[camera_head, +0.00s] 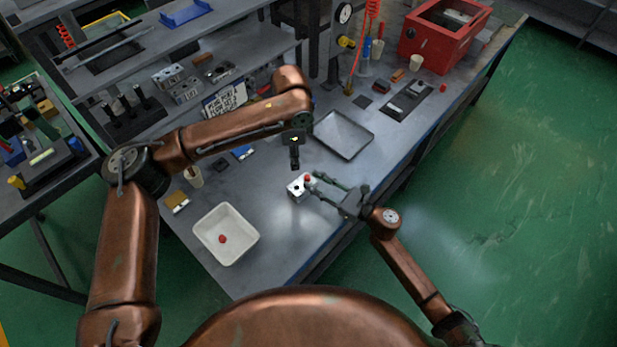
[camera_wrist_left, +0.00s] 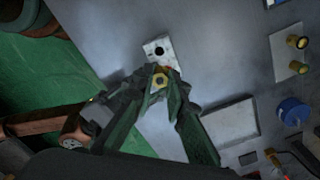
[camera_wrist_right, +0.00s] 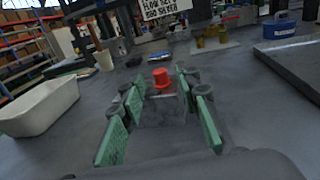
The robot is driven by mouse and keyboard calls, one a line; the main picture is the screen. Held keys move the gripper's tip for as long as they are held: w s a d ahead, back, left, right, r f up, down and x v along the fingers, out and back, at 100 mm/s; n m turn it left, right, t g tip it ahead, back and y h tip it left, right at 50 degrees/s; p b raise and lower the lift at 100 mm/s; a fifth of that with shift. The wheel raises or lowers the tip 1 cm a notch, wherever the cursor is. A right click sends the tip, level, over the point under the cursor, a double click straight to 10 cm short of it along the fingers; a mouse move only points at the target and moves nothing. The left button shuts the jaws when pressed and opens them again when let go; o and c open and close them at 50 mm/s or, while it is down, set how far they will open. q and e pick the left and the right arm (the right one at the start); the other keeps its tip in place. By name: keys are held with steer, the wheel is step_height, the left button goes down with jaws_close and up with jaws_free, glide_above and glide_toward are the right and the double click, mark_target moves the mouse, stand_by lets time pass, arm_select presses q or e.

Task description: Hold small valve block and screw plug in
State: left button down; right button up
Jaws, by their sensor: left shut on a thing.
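The small valve block (camera_head: 295,190) is a pale metal cube on the bench, with a dark hole in its top and a red cap (camera_head: 307,178) at one side. My left gripper (camera_head: 295,165) is above it, pointing down. In the left wrist view its fingers are shut on a brass hex plug (camera_wrist_left: 160,79), seen beside the block (camera_wrist_left: 160,48) and its open hole. My right gripper (camera_head: 318,187) reaches in low from the right. In the right wrist view its green fingers (camera_wrist_right: 158,95) stand apart on both sides of the block (camera_wrist_right: 163,110); contact is unclear.
A white bin (camera_head: 204,222) with a red piece (camera_head: 222,239) inside stands at the front left. A dark tray (camera_head: 343,135) lies behind the block. A red box (camera_head: 437,40) and cups are at the far right. Bare bench lies between bin and block.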

steer(key=v, duration=0.8)
steer(key=shift+s+d, duration=0.2)
steer(key=shift+d, duration=0.1)
